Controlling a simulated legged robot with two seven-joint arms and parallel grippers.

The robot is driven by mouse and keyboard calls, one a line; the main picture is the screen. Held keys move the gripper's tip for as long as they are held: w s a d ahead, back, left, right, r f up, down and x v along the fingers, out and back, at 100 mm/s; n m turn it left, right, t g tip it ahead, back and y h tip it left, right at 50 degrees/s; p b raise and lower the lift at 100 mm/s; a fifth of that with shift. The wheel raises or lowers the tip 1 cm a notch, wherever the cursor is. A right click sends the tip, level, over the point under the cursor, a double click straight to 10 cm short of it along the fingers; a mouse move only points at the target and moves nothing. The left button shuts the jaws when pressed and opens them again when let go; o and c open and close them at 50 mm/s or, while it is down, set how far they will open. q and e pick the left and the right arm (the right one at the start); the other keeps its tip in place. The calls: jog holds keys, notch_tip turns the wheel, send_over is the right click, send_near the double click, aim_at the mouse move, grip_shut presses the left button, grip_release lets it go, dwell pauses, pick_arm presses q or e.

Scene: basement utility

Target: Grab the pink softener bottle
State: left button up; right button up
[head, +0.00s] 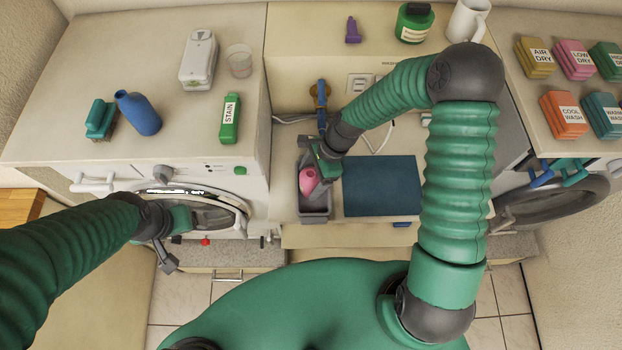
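The pink softener bottle (308,181) is in a narrow grey bin (316,216) on the low middle counter. Only part of it shows, beside and under my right gripper. My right gripper (322,168) reaches down over the bin from the back, right at the bottle. Its fingers are small and partly hidden, so I cannot tell whether they are closed on the bottle. My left gripper (177,243) is in front of the left washing machine's round door, away from the bottle. Its fingers look spread apart, with nothing visible between them.
A dark blue mat (382,186) lies right of the bin. The left top holds a blue bottle (138,113), a green STAIN bottle (230,118), a white bottle (199,60) and a clear cup (239,60). An open round door (552,200) juts out.

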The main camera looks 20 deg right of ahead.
jog(key=shift+s+a+r, duration=0.1)
jog(key=shift+a, duration=0.15)
jog(key=c, duration=0.7)
jog(key=shift+d, duration=0.35)
grip_shut()
